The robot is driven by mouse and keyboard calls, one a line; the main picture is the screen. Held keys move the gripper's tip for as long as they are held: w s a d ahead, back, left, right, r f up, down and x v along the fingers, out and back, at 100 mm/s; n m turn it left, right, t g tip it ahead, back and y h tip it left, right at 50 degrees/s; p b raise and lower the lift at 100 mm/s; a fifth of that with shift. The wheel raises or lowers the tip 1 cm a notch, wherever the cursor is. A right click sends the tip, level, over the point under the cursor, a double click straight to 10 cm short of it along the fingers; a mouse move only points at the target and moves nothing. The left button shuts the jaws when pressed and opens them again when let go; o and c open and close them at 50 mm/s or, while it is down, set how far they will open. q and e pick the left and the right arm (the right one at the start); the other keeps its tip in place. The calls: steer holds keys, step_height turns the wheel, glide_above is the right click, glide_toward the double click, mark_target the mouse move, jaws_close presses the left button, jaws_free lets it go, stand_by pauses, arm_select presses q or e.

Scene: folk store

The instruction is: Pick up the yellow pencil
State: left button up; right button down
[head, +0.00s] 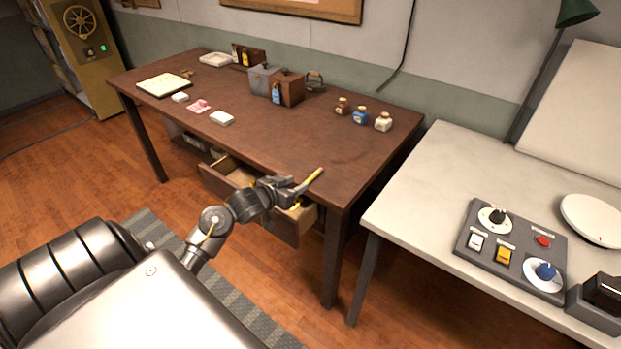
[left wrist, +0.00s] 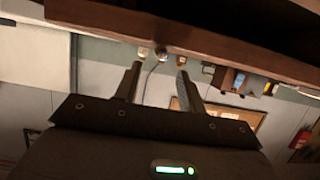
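A thin yellow stick (head: 312,177), which looks like the yellow pencil, shows in the head view by the right front edge of the brown table. It slants up and right from the tip of my left gripper (head: 294,188). I cannot tell whether they touch. A small yellow bit also shows at the open drawer (head: 283,228) below. In the left wrist view the fingers of my left gripper (left wrist: 158,72) stand apart, with no pencil seen between them. That view is upside down and does not show the pencil. My right gripper is not in view.
The brown table (head: 270,135) has several small bottles (head: 360,116) at its right back, boxes (head: 287,88) behind and cards (head: 200,106) at left. A white table with a control panel (head: 510,245) stands at right. The front right tabletop is mostly clear.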

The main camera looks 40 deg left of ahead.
mark_target(308, 179)
arm_select(q)
steer(key=shift+p+x, duration=0.45)
steer(key=shift+x, duration=2.35)
steer(key=shift+s+d, duration=0.1)
jaws_close()
